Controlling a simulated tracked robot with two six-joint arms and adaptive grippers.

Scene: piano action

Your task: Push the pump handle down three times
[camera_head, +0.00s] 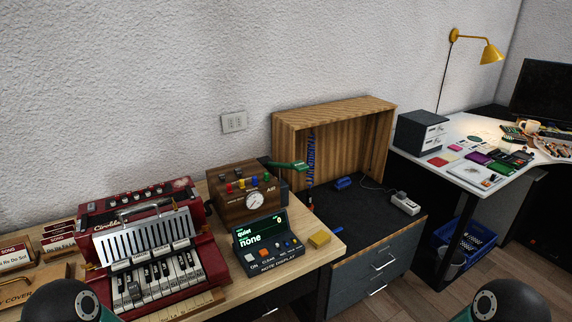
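The pump handle is most likely the green lever (287,165) that sticks out to the right from a dark part at the side of a wooden box (231,203). The lever lies close to level, with its grip at the right end. The box has a round dial gauge (255,200) and several coloured knobs on its front. Only parts of my arms show at the bottom left and bottom right corners. Neither of my grippers is in view.
A red accordion-like keyboard (152,250) stands left of the box. A note display (266,243) and a yellow block (320,239) sit in front. A white desk (470,128) is farther right.

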